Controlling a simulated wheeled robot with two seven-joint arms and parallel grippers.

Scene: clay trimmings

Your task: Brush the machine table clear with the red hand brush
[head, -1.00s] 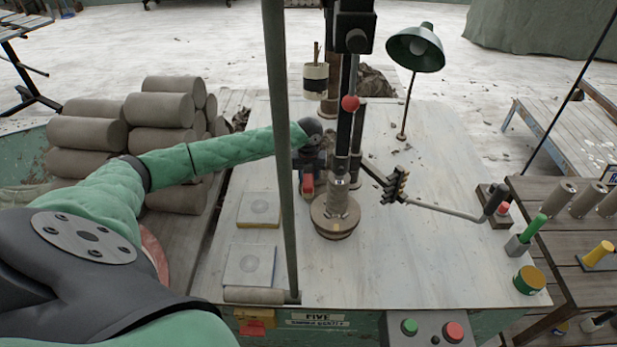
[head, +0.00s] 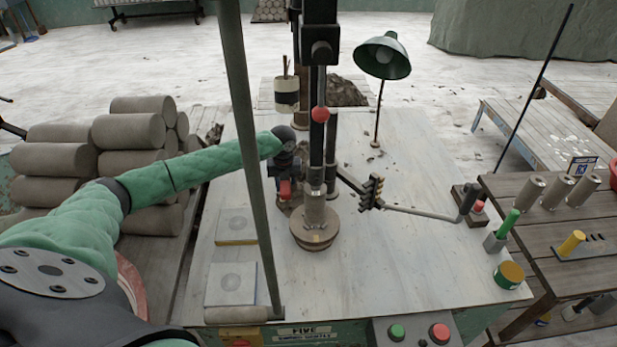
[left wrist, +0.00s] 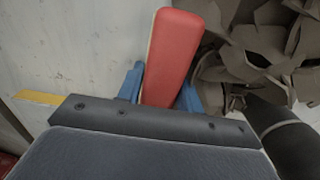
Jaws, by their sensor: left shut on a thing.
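The red hand brush (left wrist: 172,55) is between the blue fingers of my left gripper (left wrist: 160,88) in the left wrist view. In the head view the left gripper (head: 284,172) is left of the machine's column, with the brush's red part (head: 285,190) below it. Its bristles are hidden. The pale machine table (head: 420,255) carries small scattered scraps (head: 372,160) towards the back. Grey-brown clay trimmings (left wrist: 255,55) lie close beside the brush in the left wrist view. My right gripper is not in view.
The column stands over a round clay piece (head: 315,235). A jointed metal arm (head: 430,211) reaches right. A lamp (head: 383,55) stands behind, clay rolls (head: 130,130) are stacked left, and a slim post (head: 250,150) crosses in front. The front right tabletop is mostly clear.

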